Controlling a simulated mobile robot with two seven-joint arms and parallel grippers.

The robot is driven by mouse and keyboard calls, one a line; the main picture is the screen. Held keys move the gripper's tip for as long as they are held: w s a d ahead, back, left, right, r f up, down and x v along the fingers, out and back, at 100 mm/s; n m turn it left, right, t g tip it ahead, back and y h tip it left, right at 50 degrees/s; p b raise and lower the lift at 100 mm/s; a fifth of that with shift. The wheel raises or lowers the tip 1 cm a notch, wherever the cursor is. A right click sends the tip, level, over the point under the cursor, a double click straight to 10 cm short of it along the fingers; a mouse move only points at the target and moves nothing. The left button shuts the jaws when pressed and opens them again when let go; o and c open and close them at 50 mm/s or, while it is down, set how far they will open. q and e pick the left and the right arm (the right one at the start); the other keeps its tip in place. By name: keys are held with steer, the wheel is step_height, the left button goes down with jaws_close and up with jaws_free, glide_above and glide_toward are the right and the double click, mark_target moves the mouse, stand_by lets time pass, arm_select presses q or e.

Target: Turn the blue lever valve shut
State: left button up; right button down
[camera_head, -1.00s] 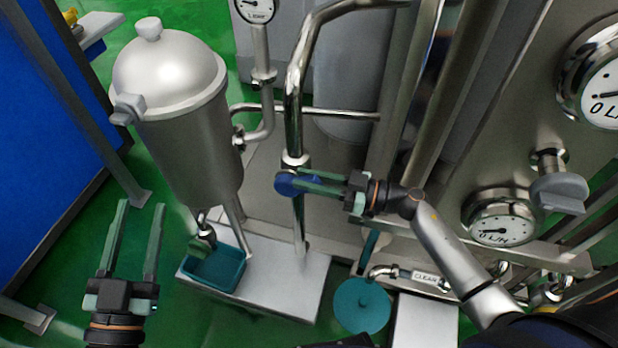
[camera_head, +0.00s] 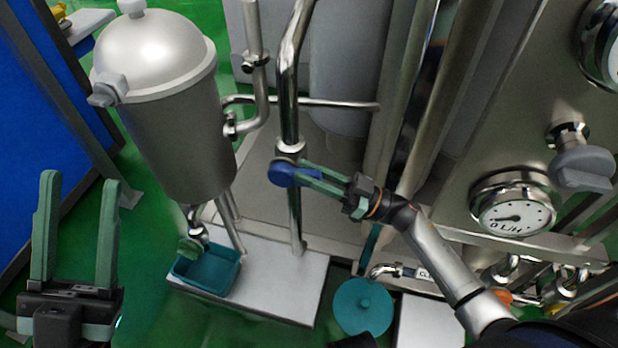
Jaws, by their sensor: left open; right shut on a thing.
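The blue lever valve (camera_head: 283,174) sits on the upright steel pipe left of the middle of the head view. My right gripper (camera_head: 302,178) comes in from the right and is shut on its blue lever. The fingers hide part of the lever, so its exact angle is hard to tell. My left gripper (camera_head: 78,190) is open and empty at the lower left, its fingers pointing up the picture, apart from the valve.
A domed steel vessel (camera_head: 165,115) stands left of the valve, with a teal tray (camera_head: 207,270) below it. A round teal lid (camera_head: 363,307) is below the valve to the right. Dial gauges (camera_head: 512,217) are at right.

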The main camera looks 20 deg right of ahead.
steer(key=b, duration=0.1)
steer(key=f+y+b, duration=0.1)
steer(key=shift+d+f+t+b, duration=0.15)
steer(key=shift+f+t+b, duration=0.15)
steer(key=shift+t, duration=0.1)
arm_select(q)
steer(key=shift+d+f+b, duration=0.15)
steer(key=shift+f+b, duration=0.15)
steer(key=shift+f, duration=0.95)
steer(key=shift+d+f+b, duration=0.15)
steer(key=shift+f+b, duration=0.1)
steer(key=shift+f, duration=1)
arm_select(e)
steer(key=shift+s+t+y, duration=0.1)
steer(key=shift+t+y, duration=0.2)
steer(key=shift+y, duration=0.2)
steer(key=c, duration=0.7)
jaws_free()
steer(key=shift+r, duration=0.1)
arm_select(q)
steer(key=shift+w+n, duration=0.1)
steer(key=shift+n, duration=0.2)
steer(key=shift+r, duration=0.25)
arm_select(e)
steer(key=v, duration=1.2)
steer(key=shift+s+d, duration=0.15)
steer(key=shift+d, duration=0.05)
steer(key=shift+a, duration=0.1)
